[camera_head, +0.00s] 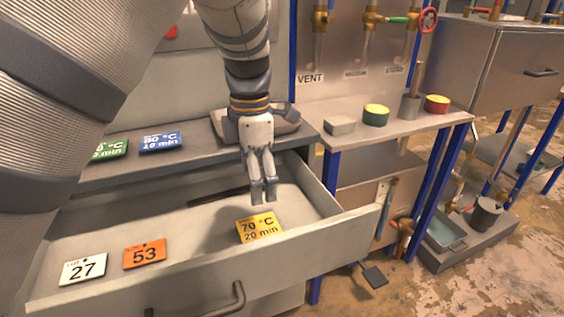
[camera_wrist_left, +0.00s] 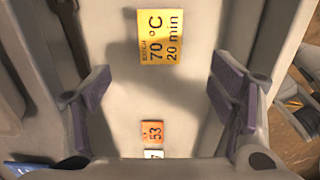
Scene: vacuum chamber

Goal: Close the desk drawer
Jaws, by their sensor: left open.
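The desk drawer (camera_head: 185,280) is pulled well out from under the grey desk top (camera_head: 200,154). A dark handle (camera_head: 215,301) is on its front panel. Inside lie a yellow card reading 70 °C 20 min (camera_head: 259,228), an orange card 53 (camera_head: 145,254) and a white card 27 (camera_head: 83,269). My left gripper (camera_head: 263,203) points down over the drawer interior, above and behind the yellow card, with nothing between its fingers. In the left wrist view the open fingers (camera_wrist_left: 165,102) straddle the drawer floor and the yellow card (camera_wrist_left: 160,37). My right gripper is not visible.
Green (camera_head: 110,150) and blue (camera_head: 160,141) cards lie on the desk top. A dark rod-like tool (camera_head: 219,196) lies at the drawer's back. A side table (camera_head: 390,128) with blue legs, carrying small containers, stands close to the right.

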